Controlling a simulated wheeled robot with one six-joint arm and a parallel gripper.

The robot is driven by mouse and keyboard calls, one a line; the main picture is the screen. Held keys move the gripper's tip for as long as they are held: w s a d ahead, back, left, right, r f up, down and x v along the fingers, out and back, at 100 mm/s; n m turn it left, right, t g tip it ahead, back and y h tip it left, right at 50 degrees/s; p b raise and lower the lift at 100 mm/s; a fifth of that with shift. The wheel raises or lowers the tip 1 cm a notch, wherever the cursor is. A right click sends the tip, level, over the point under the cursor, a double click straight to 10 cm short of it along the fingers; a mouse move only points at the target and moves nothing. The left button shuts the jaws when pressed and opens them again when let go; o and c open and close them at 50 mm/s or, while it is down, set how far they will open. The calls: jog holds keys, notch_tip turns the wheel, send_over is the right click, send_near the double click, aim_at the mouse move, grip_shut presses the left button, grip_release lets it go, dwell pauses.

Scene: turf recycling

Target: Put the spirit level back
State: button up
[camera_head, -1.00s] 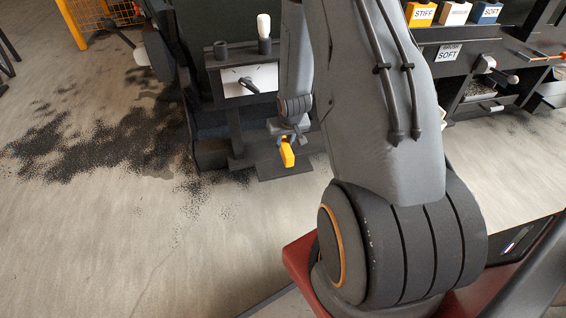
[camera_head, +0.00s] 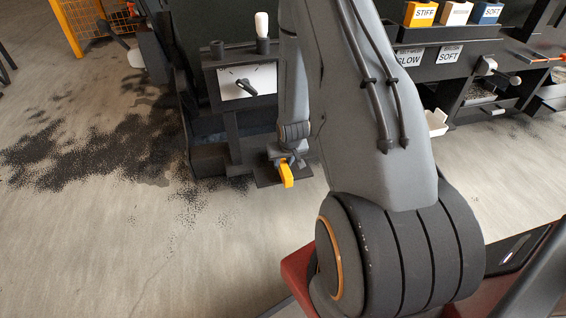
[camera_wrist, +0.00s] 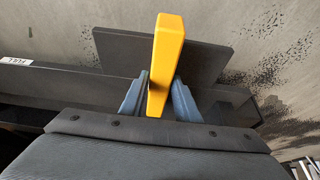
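The spirit level is a yellow bar (camera_wrist: 165,60), seen from above in the wrist view between the two blue-grey fingers of my gripper (camera_wrist: 160,97). The fingers press against both its sides. In the head view the yellow level (camera_head: 286,174) hangs from my gripper (camera_head: 290,160), in front of a dark flat plate (camera_head: 268,178) low on the machine. In the wrist view this plate (camera_wrist: 205,58) lies beneath the level. I cannot tell whether the level touches it.
A dark machine with a white dial panel (camera_head: 248,82) and a white-topped knob (camera_head: 262,25) stands behind my gripper. Labelled boxes (camera_head: 421,14) stand on a shelf at the upper right. Black granules (camera_head: 90,150) cover the floor at left; the front floor is clear.

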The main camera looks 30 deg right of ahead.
jog(key=shift+o, duration=1.3)
jog(key=shift+r, duration=0.15)
jog(key=p+v, duration=0.6)
jog(key=v, duration=0.6)
jog(key=s+a+r+n+g+y, duration=0.1)
jog(key=s+a+r+n, duration=0.1)
jog(key=a+r, duration=0.85)
jog(key=s+a+r+n+y, duration=0.1)
jog(key=s+a+r+n, duration=0.1)
jog(key=a+r, duration=0.8)
jog(key=s+a+r+n+g, duration=0.1)
jog(key=s+a+r, duration=0.2)
jog(key=s+a, duration=0.3)
jog(key=s+a+r+n+g, duration=0.1)
jog(key=s+a+r+n, duration=0.1)
jog(key=s+a, duration=0.4)
jog(key=s+a+r+n+g+y, duration=0.1)
jog(key=s+a+r+n, duration=0.1)
jog(key=s+a+r, duration=0.2)
jog(key=s+a, duration=0.3)
jog(key=s, duration=0.5)
jog(key=shift+r, duration=0.4)
